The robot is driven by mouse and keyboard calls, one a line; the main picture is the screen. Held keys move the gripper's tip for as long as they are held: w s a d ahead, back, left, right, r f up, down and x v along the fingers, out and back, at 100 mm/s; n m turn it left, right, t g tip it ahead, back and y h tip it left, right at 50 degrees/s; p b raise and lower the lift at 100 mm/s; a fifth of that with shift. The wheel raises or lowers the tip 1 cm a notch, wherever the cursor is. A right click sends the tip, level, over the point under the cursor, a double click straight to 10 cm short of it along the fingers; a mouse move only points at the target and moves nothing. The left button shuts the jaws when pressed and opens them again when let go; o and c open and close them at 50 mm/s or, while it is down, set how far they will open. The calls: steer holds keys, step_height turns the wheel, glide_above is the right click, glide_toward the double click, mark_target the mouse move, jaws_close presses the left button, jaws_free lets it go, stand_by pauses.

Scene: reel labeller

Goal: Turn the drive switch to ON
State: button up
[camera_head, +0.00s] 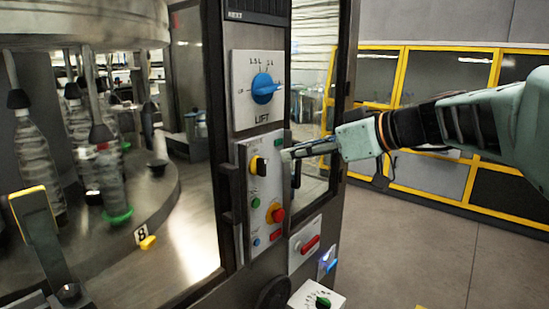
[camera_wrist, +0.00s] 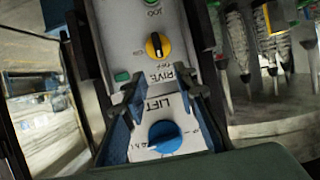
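The drive switch (camera_head: 258,166) is a black rotary handle on a yellow disc, near the top of the grey control panel. In the wrist view the drive switch (camera_wrist: 157,46) appears upside down, above the word DRIVE, its handle roughly upright in the picture. I cannot read its setting for certain. My gripper (camera_head: 288,154) is just right of the switch in the head view and looks apart from it. In the wrist view my gripper (camera_wrist: 161,93) has its two fingers spread, with the panel visible between them and nothing held.
A blue LIFT dial (camera_head: 264,88) sits on a plate above the switch. A green button (camera_head: 254,203) and a red knob on yellow (camera_head: 275,213) sit below. Bottles stand on the machine (camera_head: 165,210) at left. Yellow-framed cabinets (camera_head: 435,180) stand behind my arm.

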mark_target(264, 159)
steer(key=p+x, duration=0.2)
steer(key=x, duration=0.8)
steer(key=shift+c, duration=0.4)
jaws_close()
